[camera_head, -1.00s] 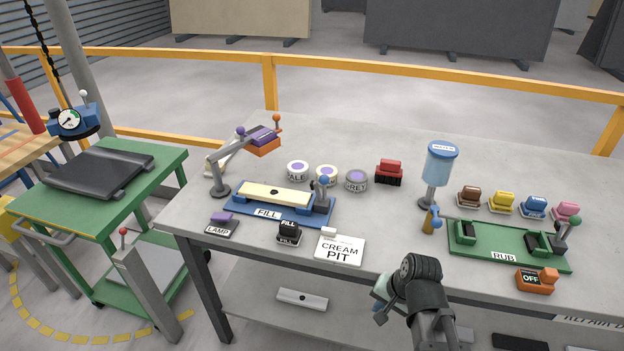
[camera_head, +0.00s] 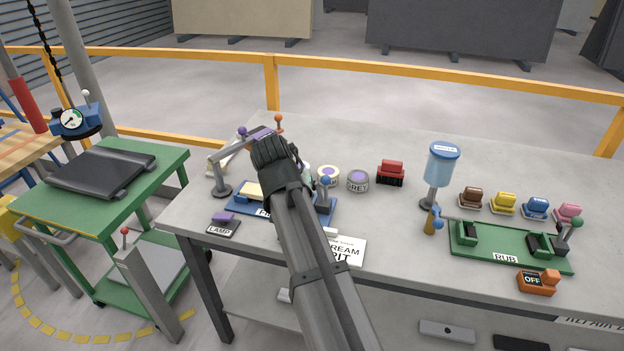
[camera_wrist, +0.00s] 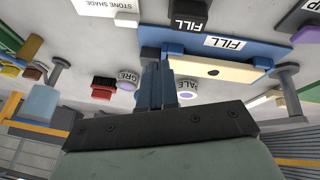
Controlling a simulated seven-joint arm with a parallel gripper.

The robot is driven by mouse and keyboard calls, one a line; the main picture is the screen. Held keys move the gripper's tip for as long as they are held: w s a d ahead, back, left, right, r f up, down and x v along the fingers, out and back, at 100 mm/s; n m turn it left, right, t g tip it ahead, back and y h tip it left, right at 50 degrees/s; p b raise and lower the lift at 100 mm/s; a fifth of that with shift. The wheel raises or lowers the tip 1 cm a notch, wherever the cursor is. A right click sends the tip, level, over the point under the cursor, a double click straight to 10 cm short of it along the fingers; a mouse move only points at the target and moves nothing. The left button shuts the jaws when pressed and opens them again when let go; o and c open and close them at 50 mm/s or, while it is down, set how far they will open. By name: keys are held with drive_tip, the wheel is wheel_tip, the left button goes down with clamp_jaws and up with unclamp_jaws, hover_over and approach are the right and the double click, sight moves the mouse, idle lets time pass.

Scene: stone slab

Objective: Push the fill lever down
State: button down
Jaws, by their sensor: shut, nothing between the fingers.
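The fill lever (camera_head: 326,181), with a blue ball knob, stands up at the right end of the blue FILL fixture (camera_head: 235,204). A cream slab piece (camera_head: 250,190) with a dark spot lies in the fixture; it also shows in the wrist view (camera_wrist: 225,70). My gripper (camera_wrist: 158,68) is shut and empty, its blue fingers pointing at the lever end of the fixture. In the wrist view the fingers cover the lever, so I cannot tell whether they touch it. In the head view my arm hides the fingertips and part of the fixture.
A lamp arm (camera_head: 220,175) stands behind the fixture's left end. Round tins (camera_head: 357,181) and a red block (camera_head: 391,172) sit behind and right. The CREAM PIT card (camera_head: 350,250) lies in front.

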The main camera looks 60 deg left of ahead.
drive_tip(key=s+a+r+n+t, duration=0.1)
drive_tip(key=a+r+t, duration=0.1)
drive_tip(key=a+r, duration=0.4)
drive_tip(key=shift+s, duration=0.35)
approach(325, 189)
drive_tip(key=a+f, duration=0.3)
drive_tip(key=shift+w+a+f, duration=0.2)
drive_tip(key=shift+w+f, duration=0.1)
drive_tip(key=shift+w+d, duration=0.15)
drive_tip(key=shift+w, duration=0.35)
